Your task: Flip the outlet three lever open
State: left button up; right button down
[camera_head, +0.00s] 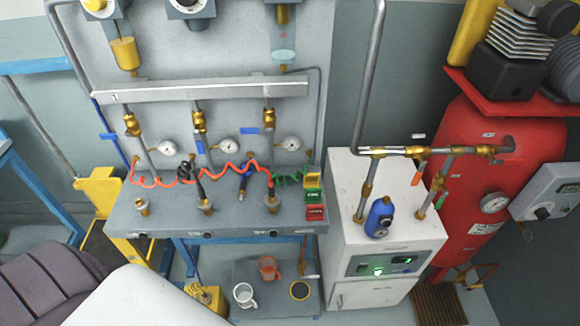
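A grey manifold bar (200,88) crosses the bench's back panel with a "1" readable at its left end. Three brass valves hang under it on pipes. The right-hand one, taken as outlet three (268,118), has a blue lever (250,131) pointing left, roughly level and across the pipe. The left valve (131,124) has a blue lever (109,136) pointing left too. Neither of my grippers shows in the head view.
Round gauges (291,144) sit beside the valves. A white cabinet (345,215) with a blue bottle-shaped item (379,216) and a red tank (480,150) stand right.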

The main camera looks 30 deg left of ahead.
aim_at(248, 130)
jog(key=u, duration=1.3)
